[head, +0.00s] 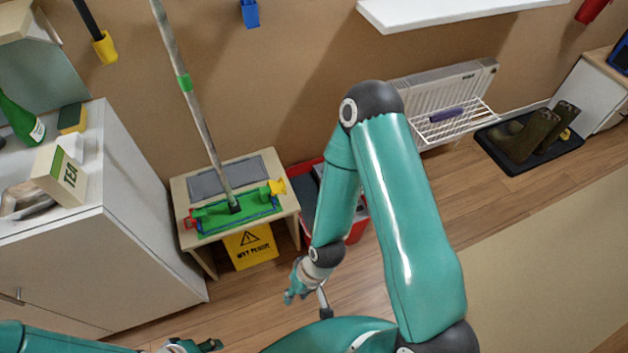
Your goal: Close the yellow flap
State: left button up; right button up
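A mop with a long pale handle (190,95) and a green band stands on a low wooden table (180,195). Its flat green head (215,217) lies on the tabletop. The yellow flap (277,187) is at the head's right end and stands up from it. A red flap (190,219) is at the left end. My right gripper (294,297) hangs below and to the right of the table, apart from the mop. It is small in view and its opening is unclear. My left gripper (196,346) is partly visible at the bottom edge, its opening also unclear.
A white cabinet (120,200) with a tea box (60,174) stands at the left. A yellow wet-floor sign (251,246) is under the table. A red bin (358,228) stands right of it, partly behind my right arm. Bare floor lies in front.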

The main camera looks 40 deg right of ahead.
aim_at(276, 186)
jog(key=u, duration=1.7)
jog(key=i, duration=0.1)
jog(key=z, duration=3.15)
jog(key=k, duration=0.8)
jog(key=u, duration=0.45)
jog(key=i, duration=1)
